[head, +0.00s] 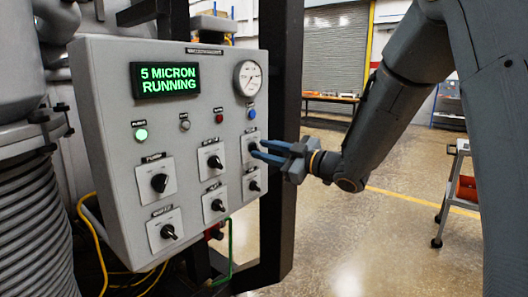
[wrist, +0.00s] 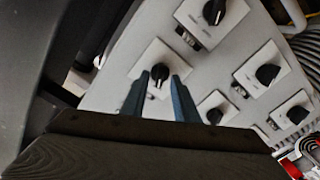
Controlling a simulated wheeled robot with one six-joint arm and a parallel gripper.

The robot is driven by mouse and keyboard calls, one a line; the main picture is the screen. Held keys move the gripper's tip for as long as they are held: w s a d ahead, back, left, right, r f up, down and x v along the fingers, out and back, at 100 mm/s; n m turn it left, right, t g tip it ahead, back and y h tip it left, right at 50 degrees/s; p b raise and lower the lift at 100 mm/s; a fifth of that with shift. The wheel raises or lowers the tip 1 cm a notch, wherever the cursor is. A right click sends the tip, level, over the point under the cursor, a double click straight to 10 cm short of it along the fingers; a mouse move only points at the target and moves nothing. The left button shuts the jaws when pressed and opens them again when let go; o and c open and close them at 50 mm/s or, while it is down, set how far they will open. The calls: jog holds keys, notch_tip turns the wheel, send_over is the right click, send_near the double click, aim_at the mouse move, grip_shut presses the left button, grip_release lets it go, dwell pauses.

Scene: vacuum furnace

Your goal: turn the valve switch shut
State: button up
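The grey control panel (head: 100,120) carries several black rotary switches on white plates. My gripper (head: 256,150) reaches in from the right to the upper right switch (head: 251,146), whose knob its fingers mostly hide. In the wrist view, that switch's black knob (wrist: 159,71) shows between the tips of my two blue fingers (wrist: 158,84), with a gap on each side. My gripper is open, and I cannot tell how deep the tips are around the knob. The labels over the right-hand switches are too small to read, so I cannot tell which is the valve switch.
Neighbouring switches sit close by: one below (head: 254,186) and one to the left (head: 214,162). A gauge (head: 248,78) and a blue button (head: 252,114) are above. The green display (head: 166,80) reads "5 MICRON RUNNING". The floor at right is clear up to a cart (head: 458,190).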

jog(key=b+v, duration=0.1)
jog(key=v, duration=0.6)
jog(key=shift+s, duration=0.15)
jog(key=shift+d+f, duration=0.1)
jog(key=shift+d, duration=0.05)
jog(key=s+d+f+m+g+h, duration=0.2)
jog(key=s+d+f+m+h, duration=0.2)
jog(key=d+f+m+h, duration=0.9)
jog(key=s+f+m+g, duration=0.1)
jog(key=s+f+g, duration=0.2)
jog(key=s, duration=0.4)
jog(key=s+f+m+g, duration=0.1)
jog(key=s+f, duration=0.3)
jog(key=s, duration=0.4)
jog(key=s+f+m+g+h, duration=0.1)
jog(key=s+f+g, duration=0.3)
jog(key=s, duration=0.4)
jog(key=shift+d+m+g, duration=0.2)
jog(key=shift+m+g, duration=0.1)
